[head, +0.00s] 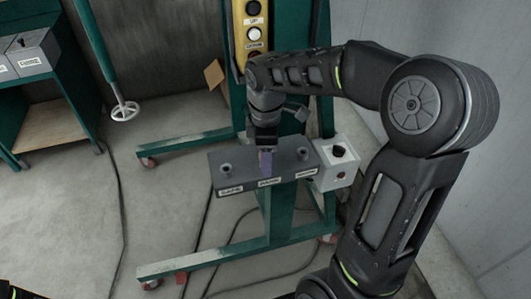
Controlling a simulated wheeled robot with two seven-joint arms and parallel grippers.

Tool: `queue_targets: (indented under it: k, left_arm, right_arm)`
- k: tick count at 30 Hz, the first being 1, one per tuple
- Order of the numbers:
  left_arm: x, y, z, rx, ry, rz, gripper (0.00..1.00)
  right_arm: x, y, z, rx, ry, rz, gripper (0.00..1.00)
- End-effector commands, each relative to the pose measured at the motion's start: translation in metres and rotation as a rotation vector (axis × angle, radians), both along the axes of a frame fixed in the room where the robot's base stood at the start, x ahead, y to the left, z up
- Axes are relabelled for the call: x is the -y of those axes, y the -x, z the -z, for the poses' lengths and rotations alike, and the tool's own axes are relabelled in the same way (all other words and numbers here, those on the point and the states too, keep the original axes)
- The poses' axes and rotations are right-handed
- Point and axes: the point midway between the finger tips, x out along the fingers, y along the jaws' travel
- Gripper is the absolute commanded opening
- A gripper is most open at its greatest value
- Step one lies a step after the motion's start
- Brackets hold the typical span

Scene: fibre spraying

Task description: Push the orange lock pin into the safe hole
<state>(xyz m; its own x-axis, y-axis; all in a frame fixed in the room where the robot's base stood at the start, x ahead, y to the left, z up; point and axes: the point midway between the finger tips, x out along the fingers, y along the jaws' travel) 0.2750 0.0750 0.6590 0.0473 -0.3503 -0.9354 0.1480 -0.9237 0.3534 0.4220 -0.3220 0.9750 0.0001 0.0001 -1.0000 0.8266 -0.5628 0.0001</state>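A grey block (240,178) is mounted on the green frame, with three small white labels along its front. The left label appears to read SAFE; a short round collar (227,169) stands above it. My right gripper (266,149) points down over the middle of the block. A small purple-grey piece (266,162) shows below the fingers at the block's middle; I cannot tell whether it is held or part of the gripper. No orange pin can be made out; the gripper covers the middle position. My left gripper is not in view.
A white box with a black knob (340,151) sits beside the block's right end. A yellow button panel (254,30) stands behind. Green legs (190,262) on castors and loose cables lie on the floor. A green bench (60,100) stands at left; open floor lies between.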

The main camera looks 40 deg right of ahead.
Motion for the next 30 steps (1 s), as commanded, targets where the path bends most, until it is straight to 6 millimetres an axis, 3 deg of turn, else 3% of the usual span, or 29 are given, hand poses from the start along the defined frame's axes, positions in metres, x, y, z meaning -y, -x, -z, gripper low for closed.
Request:
queue_targets:
  k: [10,30]
  left_arm:
    - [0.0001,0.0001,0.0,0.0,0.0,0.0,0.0]
    - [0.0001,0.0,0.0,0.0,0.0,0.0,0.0]
  right_arm:
    - [0.0,0.0,-0.0004,0.0,0.0,0.0,0.54]
    - [0.0,0.0,-0.0004,0.0,0.0,0.0,0.0]
